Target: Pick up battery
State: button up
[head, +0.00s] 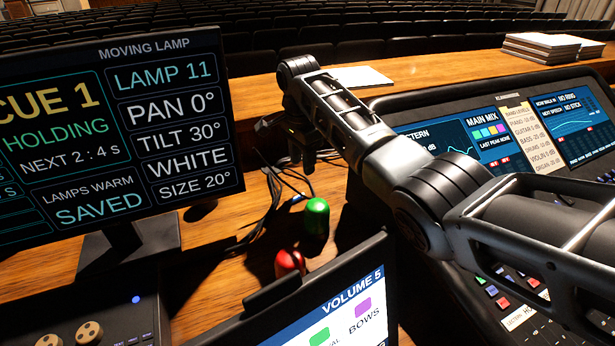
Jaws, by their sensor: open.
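A green, rounded cylinder (316,217) stands on the wooden desk in the middle of the head view. A red, rounded object (290,262) is nearer, partly hidden by the tablet's top edge. Either could be the battery; I cannot tell which, and no label shows. My gripper (308,165) hangs dark at the far end of my arm, pointing down, above and beyond the green cylinder. It is open, apart from both objects, and its fingertips are hard to make out.
Black cables (268,205) lie left of the green cylinder. A monitor (120,110) stands at left, a tablet (335,310) in front, and a mixing console (500,130) at right. White papers (362,77) and a stack of books (540,46) lie at the back.

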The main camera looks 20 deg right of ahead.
aim_at(302, 194)
jog(key=shift+s+a+f+g+y, duration=0.3)
jog(key=shift+s+a+f+g, duration=0.15)
jog(key=shift+a+f, duration=0.2)
jog(key=shift+w+d+f, duration=0.1)
jog(key=shift+d+f, duration=0.1)
jog(key=shift+f, duration=1.65)
jog(key=shift+w+d+f, duration=0.1)
jog(key=shift+d+f, duration=0.05)
jog(key=shift+f, duration=1.7)
grip_shut()
